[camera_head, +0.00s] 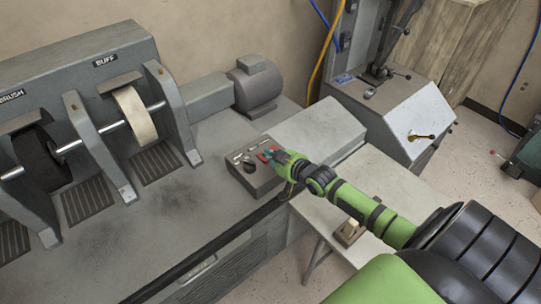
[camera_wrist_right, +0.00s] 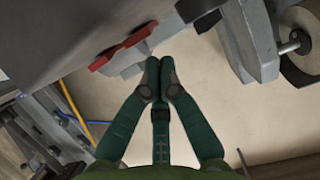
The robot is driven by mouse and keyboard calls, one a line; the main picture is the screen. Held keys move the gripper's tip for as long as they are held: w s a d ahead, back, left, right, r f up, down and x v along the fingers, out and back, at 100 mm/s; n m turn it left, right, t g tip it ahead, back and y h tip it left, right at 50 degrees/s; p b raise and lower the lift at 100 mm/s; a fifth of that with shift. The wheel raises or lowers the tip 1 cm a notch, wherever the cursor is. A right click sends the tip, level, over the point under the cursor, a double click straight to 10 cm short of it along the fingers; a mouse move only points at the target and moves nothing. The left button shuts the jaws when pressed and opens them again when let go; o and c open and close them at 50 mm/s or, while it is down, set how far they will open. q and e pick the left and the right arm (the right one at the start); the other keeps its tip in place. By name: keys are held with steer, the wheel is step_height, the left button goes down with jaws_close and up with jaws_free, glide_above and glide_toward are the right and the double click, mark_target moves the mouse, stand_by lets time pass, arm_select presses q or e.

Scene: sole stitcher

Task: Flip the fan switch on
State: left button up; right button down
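A grey control box (camera_head: 250,176) sits on the machine bench, with red switch parts and small labels on its sloped top. Red switch parts (camera_wrist_right: 124,47) show close up in the wrist view, left of my fingertips. I cannot tell which of them is the fan switch. My right gripper (camera_head: 271,155) reaches over the box from the right and partly hides its top. In the wrist view my right gripper (camera_wrist_right: 160,63) has its two green fingers together, with nothing seen between them. Contact with a switch cannot be made out. My left gripper is not in view.
The buffing wheel (camera_head: 134,115) and brush wheel (camera_head: 38,158) stand left of the box. A grey motor (camera_head: 257,88) is behind it. A grey machine (camera_head: 397,112) with levers stands at the back right. The bench top in front of the wheels is clear.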

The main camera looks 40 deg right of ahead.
steer(key=shift+s+f, duration=0.1)
steer(key=shift+f, duration=0.25)
steer(key=shift+f+b, duration=0.35)
steer(key=shift+f, duration=0.4)
steer(key=shift+s+r, duration=0.1)
steer(key=shift+s, duration=0.1)
steer(key=shift+r, duration=0.1)
steer(key=shift+r+p, duration=0.7)
steer(key=shift+p, duration=0.25)
